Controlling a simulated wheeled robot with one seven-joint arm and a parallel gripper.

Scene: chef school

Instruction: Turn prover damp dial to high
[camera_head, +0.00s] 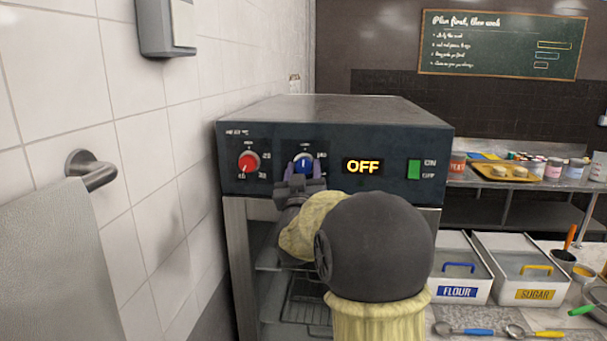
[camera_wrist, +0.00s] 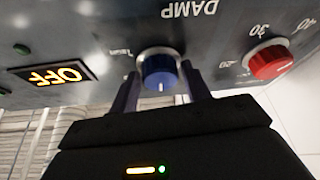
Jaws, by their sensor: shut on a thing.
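The prover (camera_head: 335,112) is a dark metal cabinet with a front control panel. Its blue damp dial (camera_head: 303,163) sits between the red dial and the display; the dial also shows in the wrist view (camera_wrist: 160,71). The dial's white mark points up in the head view and toward my gripper in the wrist view. My gripper (camera_head: 303,172) is shut on the blue dial, with one finger on each side of it. The fingers also show in the wrist view (camera_wrist: 160,88). The word DAMP appears upside down there. My gripper hides the dial's lower part in the head view.
A red dial (camera_head: 248,163) is left of the blue one. A display (camera_head: 363,167) reads OFF, beside a green switch (camera_head: 414,169). A tiled wall and towel rail (camera_head: 92,172) are at left. Flour (camera_head: 458,268) and sugar (camera_head: 530,270) bins stand at right.

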